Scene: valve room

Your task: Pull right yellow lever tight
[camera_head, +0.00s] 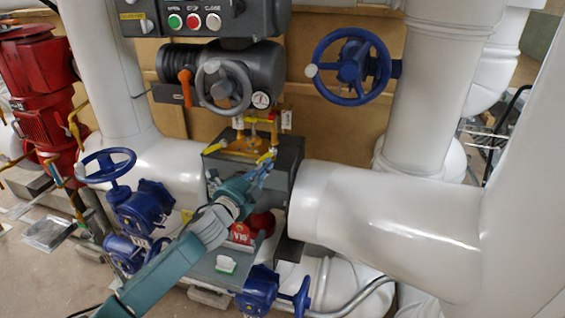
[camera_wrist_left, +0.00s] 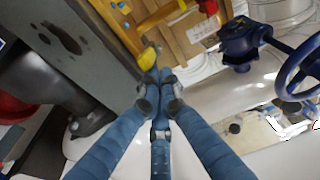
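The right yellow lever (camera_head: 265,157) sticks out at the top right of the grey valve block (camera_head: 287,155) in the head view. A second yellow lever (camera_head: 215,147) is on the block's left side. My left gripper (camera_head: 266,166) is beside the right lever's end, its teal arm coming from lower left. In the left wrist view the blue fingers of the left gripper (camera_wrist_left: 158,78) are together at their tips. The rounded end of a yellow lever (camera_wrist_left: 147,58) is right at those tips; I cannot tell whether it is touched or pinched. My right gripper is not in view.
Blue handwheels (camera_head: 352,67) and (camera_head: 108,166) stand right and left of the block. A grey handwheel (camera_head: 223,86) and an orange handle (camera_head: 185,88) sit above. Thick white pipes (camera_head: 385,230) close in the right side. A red pump (camera_head: 40,90) is at the left.

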